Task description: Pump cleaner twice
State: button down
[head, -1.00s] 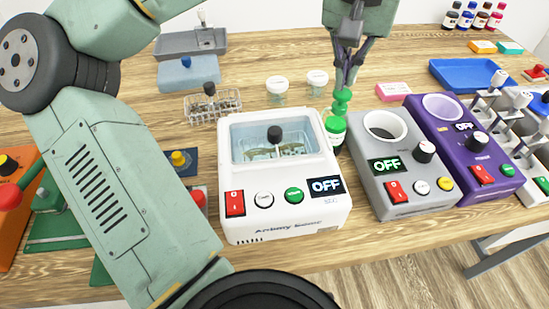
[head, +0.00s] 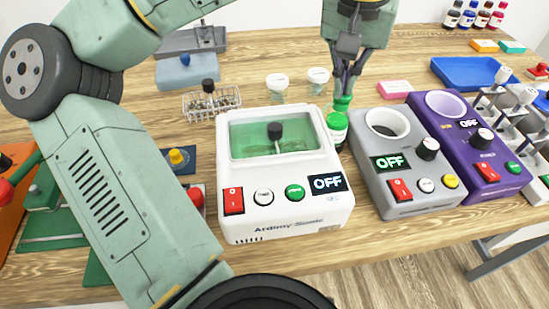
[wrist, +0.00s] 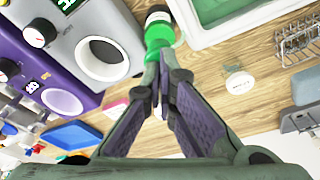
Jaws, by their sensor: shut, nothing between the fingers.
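The cleaner bottle (head: 337,128) is green with a white label and a green pump head (head: 342,102). It stands upright at the right edge of the white ultrasonic cleaner (head: 285,216). The cleaner's tank (head: 250,140) shows green liquid under a black knob, and its display reads OFF. My gripper (head: 343,92) is shut and empty, pointing down with its tips at the top of the pump head. In the wrist view, the green pump (wrist: 160,38) lies just beyond my closed fingertips (wrist: 160,72). Whether they touch it is unclear.
A grey device (head: 400,190) and a purple device (head: 470,150), both reading OFF, stand close on the right. A wire basket (head: 212,103) and two white-lidded jars (head: 277,82) stand behind. My arm covers the left side. Some bare table lies behind the bottle.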

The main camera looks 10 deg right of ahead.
dwell(0.3)
jog(key=shift+r+p, duration=1.3)
jog(key=shift+r, duration=0.05)
notch_tip(320, 180, up, 4)
jog(key=p, duration=0.3)
jog(key=shift+p, duration=0.35)
notch_tip(320, 180, up, 2)
jog(key=shift+p, duration=0.35)
